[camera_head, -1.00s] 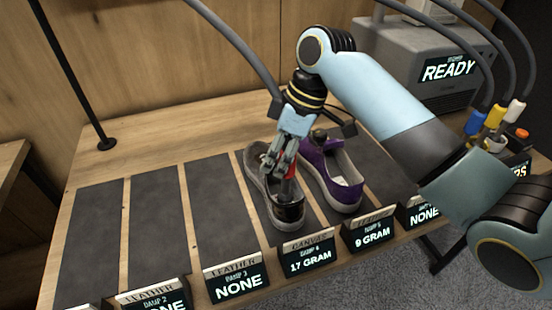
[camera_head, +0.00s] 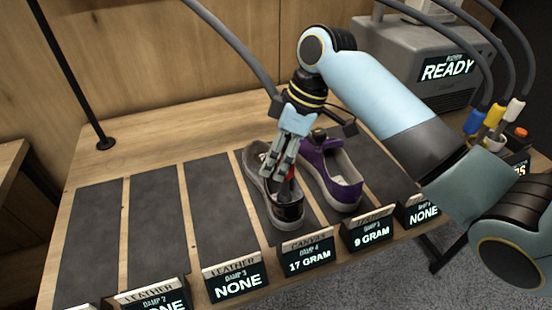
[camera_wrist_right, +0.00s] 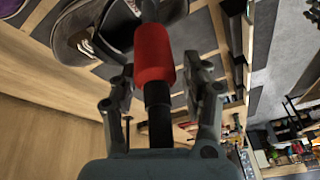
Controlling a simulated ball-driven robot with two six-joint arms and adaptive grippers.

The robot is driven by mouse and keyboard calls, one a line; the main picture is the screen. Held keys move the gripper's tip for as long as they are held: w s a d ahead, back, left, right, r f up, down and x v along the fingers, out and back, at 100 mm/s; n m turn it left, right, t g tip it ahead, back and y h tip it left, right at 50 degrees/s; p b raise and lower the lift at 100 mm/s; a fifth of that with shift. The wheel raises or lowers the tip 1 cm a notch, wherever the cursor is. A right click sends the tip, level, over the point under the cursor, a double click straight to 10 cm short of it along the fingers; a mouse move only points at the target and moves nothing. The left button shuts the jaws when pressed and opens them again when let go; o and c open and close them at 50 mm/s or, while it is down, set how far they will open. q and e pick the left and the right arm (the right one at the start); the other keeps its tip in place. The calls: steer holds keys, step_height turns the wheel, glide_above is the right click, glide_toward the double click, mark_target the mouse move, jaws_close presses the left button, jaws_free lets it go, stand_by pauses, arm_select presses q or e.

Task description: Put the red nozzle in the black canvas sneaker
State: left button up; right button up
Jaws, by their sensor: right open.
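The black canvas sneaker (camera_head: 287,213), dark with a grey lining and pale sole, lies on a dark mat behind the "CANVAS 17 GRAM" sign. My right gripper (camera_head: 276,172) is over its opening, pointing down. In the right wrist view the red nozzle (camera_wrist_right: 154,54) stands between the open fingers (camera_wrist_right: 160,85), with gaps on both sides, and its dark stem runs back toward the palm. The nozzle's far end reaches the opening of a dark sneaker (camera_wrist_right: 82,38); how deep it sits is hidden. In the head view only a sliver of red shows beside the fingers. My left gripper is out of view.
A purple sneaker (camera_head: 345,190) stands close on the right. Three bare dark mats (camera_head: 154,230) lie to the left. Label signs (camera_head: 236,281) line the front edge. A grey machine reading "READY" (camera_head: 410,50) and coloured hose ends (camera_head: 492,118) are at the right.

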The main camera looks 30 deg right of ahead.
steer(key=v, duration=1.1)
steer(key=shift+r+b, duration=0.2)
steer(key=shift+b, duration=0.15)
steer(key=shift+s+f, duration=0.1)
steer(key=shift+s, duration=0.05)
